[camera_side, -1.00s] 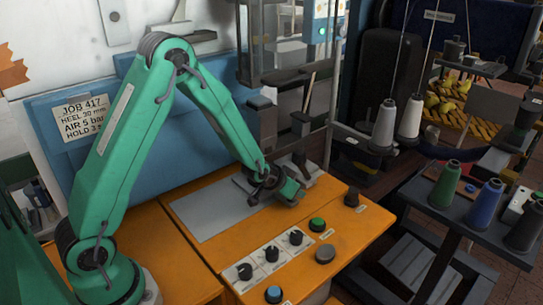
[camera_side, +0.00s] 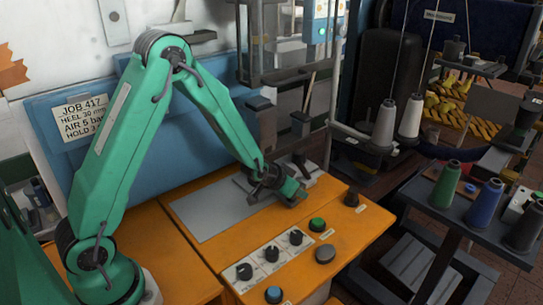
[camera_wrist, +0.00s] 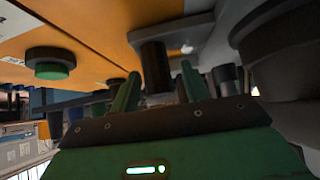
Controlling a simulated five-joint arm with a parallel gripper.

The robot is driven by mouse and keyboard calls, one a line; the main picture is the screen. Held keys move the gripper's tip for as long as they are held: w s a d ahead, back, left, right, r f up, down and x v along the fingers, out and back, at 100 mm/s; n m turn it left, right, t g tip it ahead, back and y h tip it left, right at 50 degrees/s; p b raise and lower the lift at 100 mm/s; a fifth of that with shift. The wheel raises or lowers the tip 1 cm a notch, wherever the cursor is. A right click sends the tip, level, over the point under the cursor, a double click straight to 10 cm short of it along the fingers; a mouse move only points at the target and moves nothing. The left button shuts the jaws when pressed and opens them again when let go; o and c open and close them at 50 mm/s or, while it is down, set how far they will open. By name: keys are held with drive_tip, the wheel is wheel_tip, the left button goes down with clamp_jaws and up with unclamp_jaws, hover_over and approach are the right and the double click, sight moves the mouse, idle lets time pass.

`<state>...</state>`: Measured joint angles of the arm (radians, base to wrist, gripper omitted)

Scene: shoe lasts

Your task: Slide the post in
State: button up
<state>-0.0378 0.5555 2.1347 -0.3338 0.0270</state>
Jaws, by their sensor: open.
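My gripper (camera_side: 291,192) is low over the orange bench, at the right end of the grey plate (camera_side: 215,208). In the wrist view its two green fingers (camera_wrist: 158,92) stand apart. A dark, round upright piece with a wide flange (camera_wrist: 152,50) shows beyond and between them; I see no contact. I cannot tell whether this is the post or a control knob. A large dark round part (camera_wrist: 285,45) is close on the right of the wrist view. A pale grey block (camera_side: 312,170) stands just behind my gripper, partly hidden by it.
A green button (camera_side: 317,225), a grey button (camera_side: 325,254), a black knob (camera_side: 351,198) and several dials (camera_side: 270,253) are on the orange panel in front. The green button (camera_wrist: 50,65) also shows in the wrist view. Grey uprights (camera_side: 262,125) stand behind.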

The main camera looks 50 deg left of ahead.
drive_tip(key=v, duration=0.7)
idle(0.5)
drive_tip(key=shift+r, duration=0.15)
drive_tip(key=s+d+r+g, duration=0.1)
drive_tip(key=s+r, duration=0.7)
drive_tip(key=s, duration=0.4)
drive_tip(key=s+r+g, duration=0.2)
drive_tip(key=s+r, duration=0.7)
drive_tip(key=s, duration=0.3)
drive_tip(key=shift+s+d, duration=0.35)
drive_tip(key=shift+d, duration=0.05)
drive_tip(key=shift+c, duration=0.3)
